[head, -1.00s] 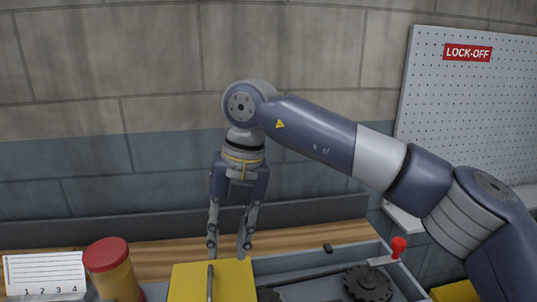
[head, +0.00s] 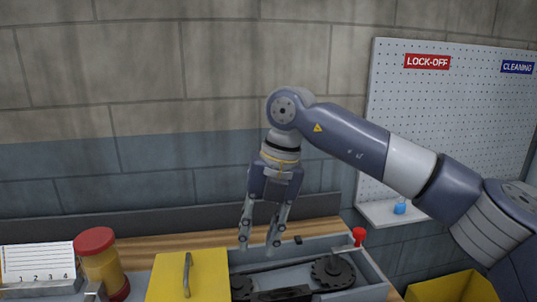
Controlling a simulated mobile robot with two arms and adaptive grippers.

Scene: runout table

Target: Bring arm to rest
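My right arm comes in from the right and bends down at its wrist. My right gripper (head: 259,243) hangs pointing down, its two fingers apart with nothing seen between them. In the picture its tips overlap the back edge of a grey open-topped housing (head: 372,268); I cannot tell the exact height above it. My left gripper is not in view.
The housing holds dark gears (head: 333,272) and has a red-knobbed lever (head: 359,236). A yellow cover (head: 205,278) with a handle, a red-lidded jar (head: 104,268) and a numbered card (head: 38,263) are left. A pegboard (head: 440,130) and yellow bin (head: 452,288) are right.

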